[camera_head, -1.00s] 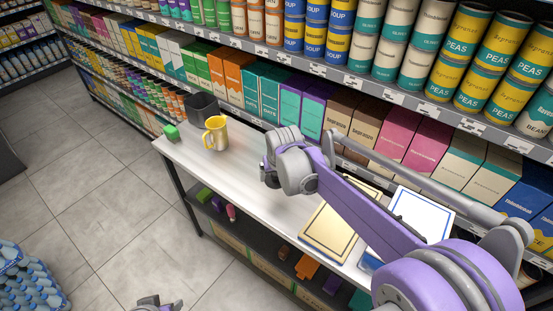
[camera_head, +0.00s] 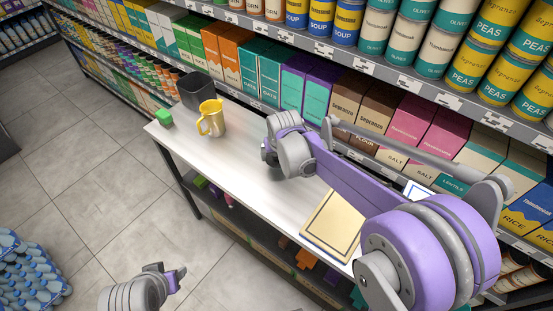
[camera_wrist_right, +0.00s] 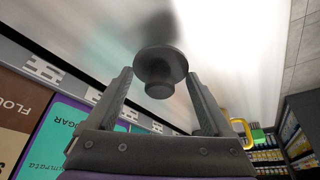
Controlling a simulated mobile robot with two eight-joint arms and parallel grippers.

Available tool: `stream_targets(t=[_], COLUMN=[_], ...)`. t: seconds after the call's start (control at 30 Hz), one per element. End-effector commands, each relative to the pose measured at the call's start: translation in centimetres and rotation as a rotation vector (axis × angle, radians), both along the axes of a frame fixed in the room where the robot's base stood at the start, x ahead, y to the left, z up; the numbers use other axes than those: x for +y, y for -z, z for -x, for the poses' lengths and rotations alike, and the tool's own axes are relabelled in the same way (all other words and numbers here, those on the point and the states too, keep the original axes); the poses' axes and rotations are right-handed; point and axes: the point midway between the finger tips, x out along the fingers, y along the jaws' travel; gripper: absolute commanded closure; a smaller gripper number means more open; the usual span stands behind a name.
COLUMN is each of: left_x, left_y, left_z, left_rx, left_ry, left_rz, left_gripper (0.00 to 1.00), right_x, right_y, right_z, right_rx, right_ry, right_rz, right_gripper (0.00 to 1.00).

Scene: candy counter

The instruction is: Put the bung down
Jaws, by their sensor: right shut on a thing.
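The bung (camera_wrist_right: 160,66) is a dark grey, round, flanged piece in the right wrist view. It sits between the two fingers of my right gripper (camera_wrist_right: 163,98), which is shut on it. The pale counter top (camera_wrist_right: 225,55) is just beyond it, with a dark shadow close by; I cannot tell whether the bung touches the counter. In the head view my right gripper (camera_head: 268,153) is low over the middle of the counter (camera_head: 240,150), and the bung is hidden. My left gripper (camera_head: 174,280) is at the bottom, off the counter's front; its jaw gap is unclear.
A cream, gold-edged panel (camera_head: 331,224) lies to the right. Packed shelves border the back. Bare counter lies between mug and gripper.

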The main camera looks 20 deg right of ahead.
Motion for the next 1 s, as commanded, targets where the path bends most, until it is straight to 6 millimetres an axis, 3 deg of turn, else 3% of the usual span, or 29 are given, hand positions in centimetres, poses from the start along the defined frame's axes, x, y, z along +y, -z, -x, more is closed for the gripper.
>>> stream_targets(t=[0.17,0.5,0.53,0.6,0.87,1.0], left_x=[0.0,0.0,0.0,0.0,0.0,0.0], left_y=[0.3,0.5,0.5,0.5,0.3,0.1], left_z=[0.0,0.1,0.1,0.1,0.1,0.0], left_rx=[0.001,0.002,0.002,0.002,0.001,0.000], left_ry=[0.000,0.000,0.000,0.000,0.000,0.000], left_rz=[0.000,0.000,0.000,0.000,0.000,0.000], left_gripper=[0.50,0.50,0.50,0.50,0.50,0.50], right_x=[0.0,0.0,0.0,0.0,0.0,0.0], right_y=[2.4,2.8,2.9,2.8,2.6,1.5], right_z=[0.0,0.0,0.0,0.0,0.0,0.4], right_rx=[0.000,0.000,0.000,0.000,0.000,0.000], right_ry=[0.000,0.000,0.000,0.000,0.000,0.000], right_rz=[0.000,0.000,0.000,0.000,0.000,0.000], right_gripper=[0.69,0.69,0.13,0.00,0.00,0.00])
